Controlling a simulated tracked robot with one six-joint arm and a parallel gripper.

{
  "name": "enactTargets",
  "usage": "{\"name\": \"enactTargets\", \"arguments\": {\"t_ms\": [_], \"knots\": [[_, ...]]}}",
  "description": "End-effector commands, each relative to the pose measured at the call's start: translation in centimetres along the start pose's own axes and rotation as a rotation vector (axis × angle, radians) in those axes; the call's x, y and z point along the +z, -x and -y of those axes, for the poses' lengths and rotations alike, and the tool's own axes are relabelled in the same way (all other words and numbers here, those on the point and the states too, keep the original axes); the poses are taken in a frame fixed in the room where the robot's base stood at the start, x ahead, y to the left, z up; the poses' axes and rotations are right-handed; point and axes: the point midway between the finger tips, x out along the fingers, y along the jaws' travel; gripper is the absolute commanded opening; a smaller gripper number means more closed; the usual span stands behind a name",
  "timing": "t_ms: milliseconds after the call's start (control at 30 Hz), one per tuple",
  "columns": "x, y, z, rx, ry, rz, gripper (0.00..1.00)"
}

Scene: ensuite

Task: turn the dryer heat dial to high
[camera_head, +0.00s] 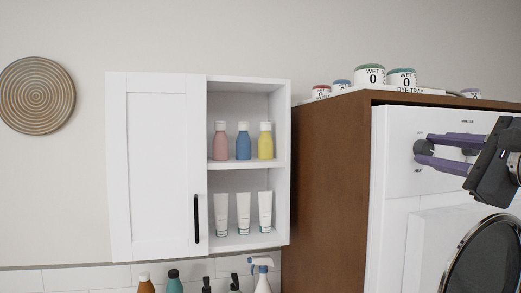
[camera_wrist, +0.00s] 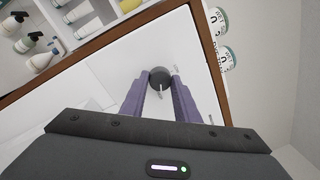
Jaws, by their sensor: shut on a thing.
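The dryer (camera_head: 397,180) is a white machine at the right in the head view, with a dark round door. Its heat dial (camera_head: 421,148) is a dark knob on the upper front panel. In the wrist view the dial (camera_wrist: 160,75) sits between the fingertips, with a light pointer mark on it. My gripper (camera_head: 426,148) has two purple fingers closed on the dial from either side. In the wrist view the gripper (camera_wrist: 160,80) shows a finger on each side of the knob. The lettering around the dial is too small to read.
A brown wooden surround (camera_head: 328,185) encloses the dryer. Tubs and a tray (camera_head: 412,90) labelled "DYE TRAY" stand on top. A white wall cabinet (camera_head: 157,165) with bottles and tubes on its open shelves hangs to the left. Bottles (camera_head: 174,280) stand below it.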

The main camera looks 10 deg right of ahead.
Motion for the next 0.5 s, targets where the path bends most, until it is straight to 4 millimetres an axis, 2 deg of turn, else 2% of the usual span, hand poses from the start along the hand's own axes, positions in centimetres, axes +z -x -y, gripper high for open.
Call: {"name": "enactTargets", "arguments": {"t_ms": [200, 500], "knots": [[-0.52, 0.0, -0.17, 0.0, -0.121, -0.017, 0.06], [-0.6, -0.01, -0.28, 0.002, -0.179, -0.021, 0.06]]}}
